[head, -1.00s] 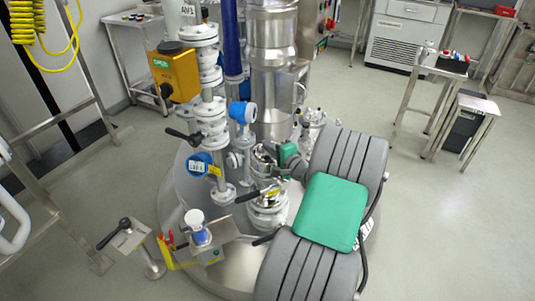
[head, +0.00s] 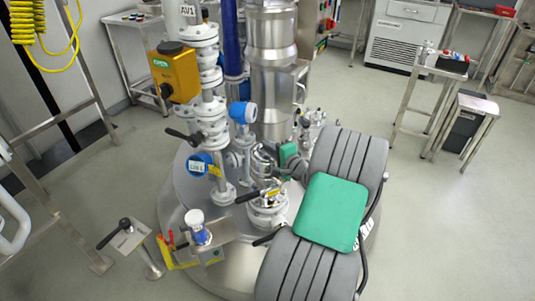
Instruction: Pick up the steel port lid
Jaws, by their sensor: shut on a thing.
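The steel port lid (head: 262,160) is a shiny round piece above the manway port (head: 268,212) on top of the steel vessel. It looks tilted up on edge, left of my gripper (head: 277,172). My gripper is at the far end of my grey arm, small and partly hidden by the arm and its green block. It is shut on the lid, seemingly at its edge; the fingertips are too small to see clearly. A black lever handle with a yellow tag lies across the port, below the lid. I cannot tell whether the lid still touches the port or its hinge.
A white flanged pipe stack with an orange actuator box (head: 173,71) and blue gauges stands left of the port. A thick steel column (head: 273,60) rises behind. A small blue-and-white fitting (head: 197,226) stands front left. The floor on the right is clear up to the tables.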

